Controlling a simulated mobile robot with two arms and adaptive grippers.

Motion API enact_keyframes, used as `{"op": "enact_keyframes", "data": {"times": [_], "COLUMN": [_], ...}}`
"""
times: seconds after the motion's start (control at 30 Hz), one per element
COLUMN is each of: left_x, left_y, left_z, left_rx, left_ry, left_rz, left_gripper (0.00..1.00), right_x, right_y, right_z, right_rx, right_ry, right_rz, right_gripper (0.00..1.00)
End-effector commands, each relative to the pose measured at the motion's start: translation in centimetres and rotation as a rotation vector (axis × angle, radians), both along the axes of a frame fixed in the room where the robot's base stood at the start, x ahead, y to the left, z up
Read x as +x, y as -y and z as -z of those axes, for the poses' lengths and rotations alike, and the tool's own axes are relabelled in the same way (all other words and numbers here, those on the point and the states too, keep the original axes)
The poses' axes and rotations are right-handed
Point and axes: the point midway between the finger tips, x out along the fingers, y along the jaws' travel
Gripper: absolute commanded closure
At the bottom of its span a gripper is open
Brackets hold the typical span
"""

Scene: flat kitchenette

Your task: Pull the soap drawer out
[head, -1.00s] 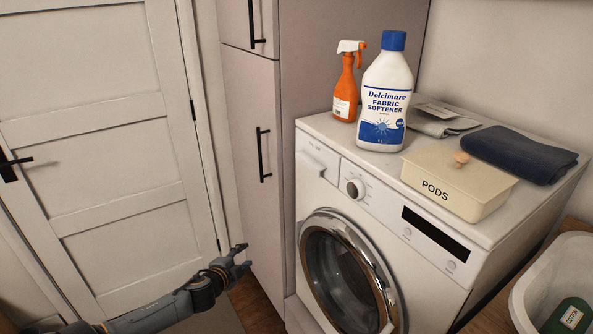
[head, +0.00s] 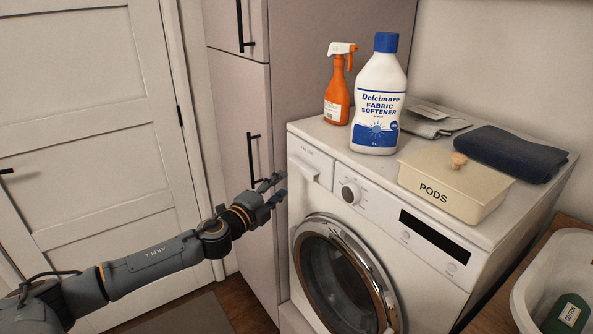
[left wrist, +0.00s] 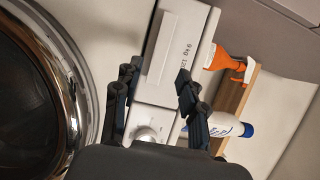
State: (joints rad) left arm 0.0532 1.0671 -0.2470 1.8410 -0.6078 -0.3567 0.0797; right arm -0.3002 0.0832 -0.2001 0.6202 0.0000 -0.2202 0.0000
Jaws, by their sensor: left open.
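The soap drawer (head: 311,165) is the white panel at the upper left of the washing machine's front, and it looks closed. Its handle grip shows on its lower part. In the left wrist view the drawer front (left wrist: 176,55) lies ahead, between and beyond the fingers, with small printing on it. My left gripper (head: 276,189) is open and empty, to the left of and a little below the drawer, apart from it in the head view. Its two dark fingers (left wrist: 156,98) also show in the left wrist view. My right gripper is not in view.
The washing machine (head: 385,225) carries a fabric softener bottle (head: 377,105), an orange spray bottle (head: 337,100), a pods box (head: 450,190) and folded cloths (head: 512,155). A tall cabinet (head: 240,110) stands left. A white basket (head: 560,270) is at the right.

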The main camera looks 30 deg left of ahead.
Motion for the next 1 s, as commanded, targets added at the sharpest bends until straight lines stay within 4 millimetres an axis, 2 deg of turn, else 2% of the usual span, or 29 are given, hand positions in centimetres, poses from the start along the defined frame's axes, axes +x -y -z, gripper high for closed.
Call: {"op": "enact_keyframes", "data": {"times": [0.3,0.5,0.7,0.97,1.0], "left_x": [5.0,7.5,8.5,8.6,8.6], "left_y": [0.0,0.0,0.0,0.0,0.0], "left_z": [-0.4,-0.1,0.0,0.0,0.0], "left_rx": [-0.002,-0.003,0.000,0.000,0.000], "left_ry": [0.003,0.001,0.000,-0.001,-0.001], "left_rz": [-0.002,-0.002,0.001,0.000,0.000], "left_gripper": [0.58,0.58,0.58,0.58,0.65], "right_x": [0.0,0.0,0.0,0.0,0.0], "right_y": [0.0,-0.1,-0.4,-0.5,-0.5], "right_z": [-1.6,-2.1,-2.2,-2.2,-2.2], "right_rx": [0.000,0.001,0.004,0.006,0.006], "right_ry": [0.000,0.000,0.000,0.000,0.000], "right_rz": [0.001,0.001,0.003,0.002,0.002], "right_gripper": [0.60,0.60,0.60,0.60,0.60]}}
